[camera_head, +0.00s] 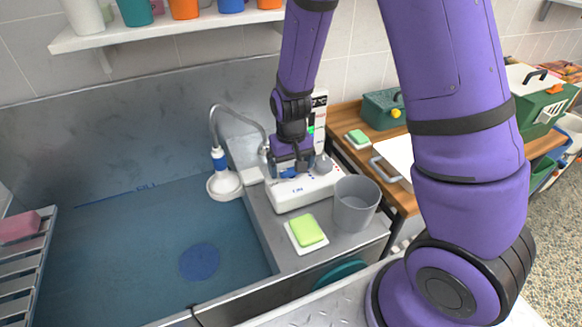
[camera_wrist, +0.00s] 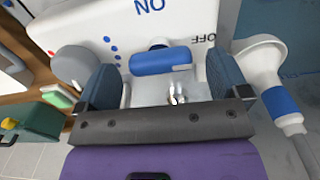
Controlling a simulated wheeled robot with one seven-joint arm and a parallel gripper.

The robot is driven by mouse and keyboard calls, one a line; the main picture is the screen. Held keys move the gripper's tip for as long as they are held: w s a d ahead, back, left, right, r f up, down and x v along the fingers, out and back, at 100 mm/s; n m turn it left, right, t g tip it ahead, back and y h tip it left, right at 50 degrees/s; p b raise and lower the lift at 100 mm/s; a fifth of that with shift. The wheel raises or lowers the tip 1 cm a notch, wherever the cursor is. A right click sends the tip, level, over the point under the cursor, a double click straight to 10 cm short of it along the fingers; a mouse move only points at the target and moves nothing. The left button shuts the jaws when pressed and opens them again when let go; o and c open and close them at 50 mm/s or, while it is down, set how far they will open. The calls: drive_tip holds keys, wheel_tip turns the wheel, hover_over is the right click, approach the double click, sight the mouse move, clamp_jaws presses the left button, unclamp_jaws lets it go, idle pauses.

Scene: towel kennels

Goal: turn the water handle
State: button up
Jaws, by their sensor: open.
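The water handle (camera_wrist: 160,61) is a short blue bar on a white box (camera_head: 300,192) that stands on the metal ledge. My gripper (camera_wrist: 165,85) is open, with one finger to each side of the handle's ends. I see no clear contact between the fingers and the handle. In the head view my gripper (camera_head: 291,158) is low over the box and hides most of the handle.
A grey knob (camera_wrist: 70,66) with red and blue dots beside it is close to one finger. A shower head (camera_head: 219,160) on a hose rests at the tub's edge. A grey bucket (camera_head: 355,205) and green sponge (camera_head: 307,230) stand near the box. The blue tub floor (camera_head: 140,245) is mostly clear.

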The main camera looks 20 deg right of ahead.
wheel_tip(320, 180, up, 10)
idle(0.5)
idle(0.3)
wheel_tip(320, 180, up, 16)
drive_tip(key=f+t, duration=0.1)
drive_tip(key=t, duration=0.2)
hover_over(291, 169)
drive_tip(key=s+d, duration=0.5)
drive_tip(key=s, duration=0.4)
drive_tip(key=s+d+r+t, duration=0.2)
drive_tip(key=s+r, duration=0.4)
drive_tip(key=s, duration=0.6)
drive_tip(key=shift+r, duration=0.4)
